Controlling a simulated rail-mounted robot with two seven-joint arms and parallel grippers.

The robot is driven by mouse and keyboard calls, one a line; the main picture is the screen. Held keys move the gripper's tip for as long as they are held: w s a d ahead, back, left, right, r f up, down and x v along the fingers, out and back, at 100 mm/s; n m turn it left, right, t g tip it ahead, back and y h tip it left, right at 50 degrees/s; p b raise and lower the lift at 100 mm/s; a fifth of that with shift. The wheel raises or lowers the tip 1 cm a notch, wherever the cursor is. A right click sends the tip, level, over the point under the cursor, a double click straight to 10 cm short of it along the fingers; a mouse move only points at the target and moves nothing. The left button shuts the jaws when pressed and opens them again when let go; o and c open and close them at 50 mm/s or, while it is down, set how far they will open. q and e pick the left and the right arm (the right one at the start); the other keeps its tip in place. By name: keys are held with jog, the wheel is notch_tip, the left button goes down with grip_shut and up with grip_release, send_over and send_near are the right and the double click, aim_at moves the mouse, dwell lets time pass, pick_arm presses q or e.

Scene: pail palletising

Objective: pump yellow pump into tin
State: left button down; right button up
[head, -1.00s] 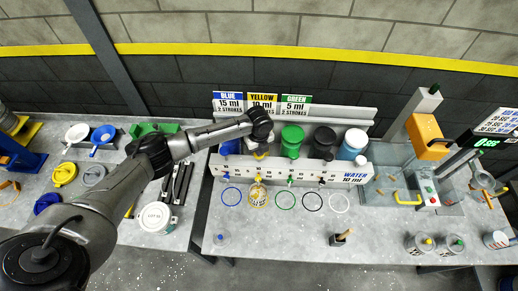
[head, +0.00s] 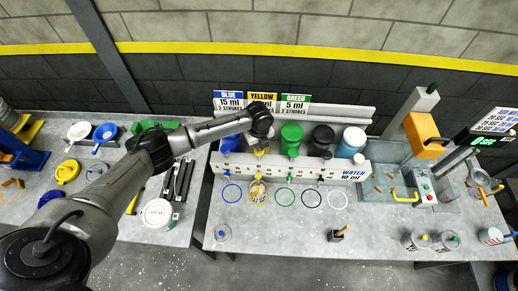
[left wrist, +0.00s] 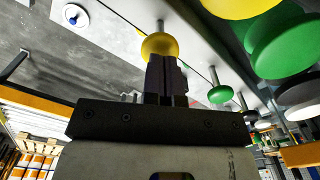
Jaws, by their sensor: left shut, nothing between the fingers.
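The yellow pump shows as a yellow spout (head: 261,152) on the front of the white dispenser rack, under the YELLOW 10 ml sign. The tin (head: 257,191) stands below it, inside a yellow ring on the bench. My left arm reaches over the rack at the yellow station, hiding the top of that pump; its fingers are hidden in the head view. In the left wrist view my left gripper (left wrist: 164,62) is shut and empty, its tips right at a round yellow knob (left wrist: 159,45). I cannot tell whether they touch. My right gripper is not in view.
Blue, green, black and white rings on the bench are empty. A lidded white tub (head: 158,213) is at left; a scale display (head: 487,141) is at right.

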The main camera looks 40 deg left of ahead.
pick_arm(q)
jog(key=shift+f, duration=0.25)
jog(key=shift+f+b, duration=0.6)
jog(key=shift+f, duration=0.1)
jog(key=shift+f+b, duration=0.5)
jog(key=shift+f, duration=0.35)
jog(key=shift+r, duration=0.15)
jog(key=shift+r+p, duration=1.65)
jog(key=shift+p, duration=0.15)
jog(key=shift+f, duration=0.25)
